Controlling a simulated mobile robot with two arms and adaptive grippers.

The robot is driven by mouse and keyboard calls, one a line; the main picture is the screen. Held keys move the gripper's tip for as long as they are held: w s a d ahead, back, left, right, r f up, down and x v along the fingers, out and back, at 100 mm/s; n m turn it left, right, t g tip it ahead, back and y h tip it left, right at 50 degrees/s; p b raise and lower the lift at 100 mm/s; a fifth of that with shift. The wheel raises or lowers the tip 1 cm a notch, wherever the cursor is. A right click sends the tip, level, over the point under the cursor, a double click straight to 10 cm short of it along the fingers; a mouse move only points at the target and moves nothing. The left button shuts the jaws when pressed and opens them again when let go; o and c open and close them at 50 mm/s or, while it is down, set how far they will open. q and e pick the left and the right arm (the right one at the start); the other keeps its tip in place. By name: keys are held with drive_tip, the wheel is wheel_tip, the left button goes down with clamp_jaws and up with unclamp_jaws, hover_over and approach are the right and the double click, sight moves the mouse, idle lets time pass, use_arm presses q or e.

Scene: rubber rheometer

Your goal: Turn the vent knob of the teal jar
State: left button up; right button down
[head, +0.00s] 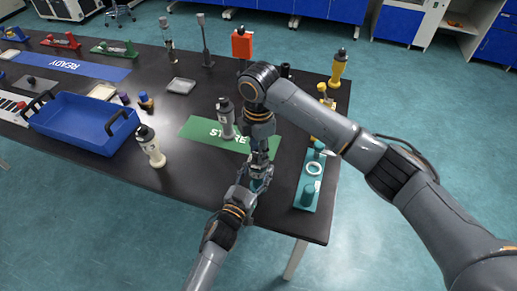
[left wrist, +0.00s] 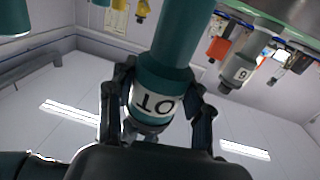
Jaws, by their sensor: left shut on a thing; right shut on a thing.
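The teal jar (head: 258,182) is mostly hidden between my two grippers near the front edge of the table. In the left wrist view the jar (left wrist: 172,55) shows large, with a white label around it. My left gripper (head: 255,184) is shut around the jar's body from the front; its fingers flank the label in the left wrist view. My right gripper (head: 260,155) reaches down from above and is shut at the top of the jar. The vent knob is hidden in the head view, so I cannot see the exact contact.
A green mat (head: 195,128) with a grey jar (head: 226,118) on it lies behind my grippers. A teal stand (head: 305,192) with teal parts is just right. A cream jar (head: 151,147) and blue bin (head: 75,132) stand left. Yellow items are behind my right arm.

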drive_tip(key=c, duration=1)
unclamp_jaws()
wheel_tip(320, 180, up, 12)
use_arm(q)
drive_tip(key=o, duration=1.3)
drive_tip(key=shift+o, duration=0.2)
drive_tip(key=shift+s, duration=0.1)
